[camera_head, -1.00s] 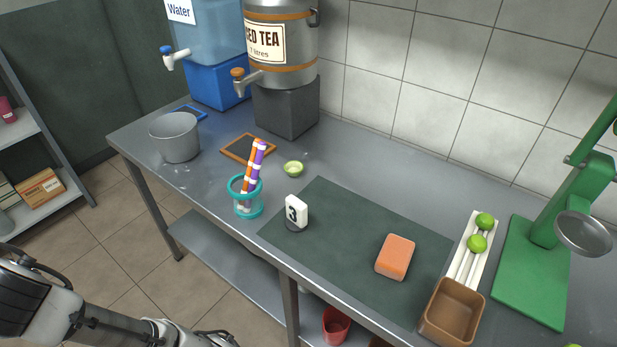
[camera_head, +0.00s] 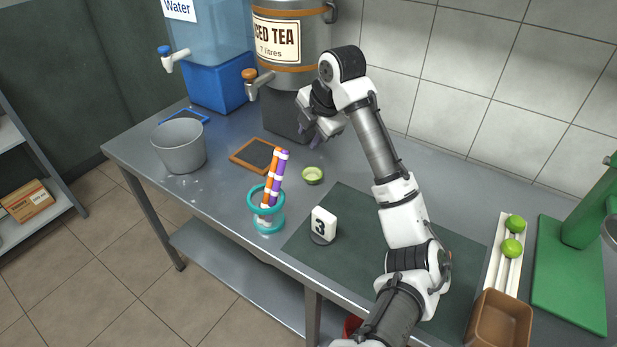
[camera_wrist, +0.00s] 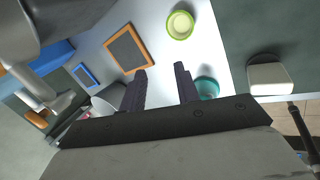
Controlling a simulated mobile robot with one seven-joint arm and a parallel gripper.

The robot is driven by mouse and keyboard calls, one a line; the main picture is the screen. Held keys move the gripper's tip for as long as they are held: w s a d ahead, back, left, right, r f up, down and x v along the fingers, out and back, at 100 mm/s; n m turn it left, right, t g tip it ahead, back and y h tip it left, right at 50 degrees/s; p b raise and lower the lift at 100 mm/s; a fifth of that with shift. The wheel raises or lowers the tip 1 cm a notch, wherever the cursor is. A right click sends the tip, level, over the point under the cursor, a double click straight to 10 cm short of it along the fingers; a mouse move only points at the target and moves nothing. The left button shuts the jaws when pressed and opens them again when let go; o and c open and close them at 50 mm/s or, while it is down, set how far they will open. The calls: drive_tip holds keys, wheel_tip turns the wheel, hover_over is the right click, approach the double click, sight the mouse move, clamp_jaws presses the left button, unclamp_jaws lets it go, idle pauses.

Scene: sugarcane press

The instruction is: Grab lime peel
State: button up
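The lime peel (camera_head: 312,175) is a small light-green hollow half lying on the grey metal counter, between the orange-framed slate and the dark green mat. It also shows near the top of the wrist view (camera_wrist: 180,24), with a pale inside and a green rim. My gripper (camera_head: 312,140) is above the counter, over and behind the peel and apart from it. In the wrist view its two dark fingers (camera_wrist: 160,70) stand apart with nothing between them, and the peel is beyond their tips.
A teal holder (camera_head: 267,217) with orange and purple straws stands left of a number 3 marker (camera_head: 323,226). A metal pot (camera_head: 180,147) is at left. The iced tea dispenser (camera_head: 290,35) and water dispenser (camera_head: 205,45) stand behind. Two limes (camera_head: 513,248) lie at right.

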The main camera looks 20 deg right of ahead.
drive_tip(key=s+d+g, duration=0.1)
drive_tip(key=s+d, duration=0.2)
drive_tip(key=d, duration=0.1)
drive_tip(key=p, duration=0.2)
approach(312, 177)
drive_tip(key=shift+a+f+p, duration=0.2)
drive_tip(key=shift+f+p, duration=0.25)
drive_tip(key=shift+f, duration=1.05)
drive_tip(key=shift+a+f+p, duration=0.2)
drive_tip(key=shift+f+p, duration=0.2)
drive_tip(key=shift+f, duration=1.1)
clamp_jaws()
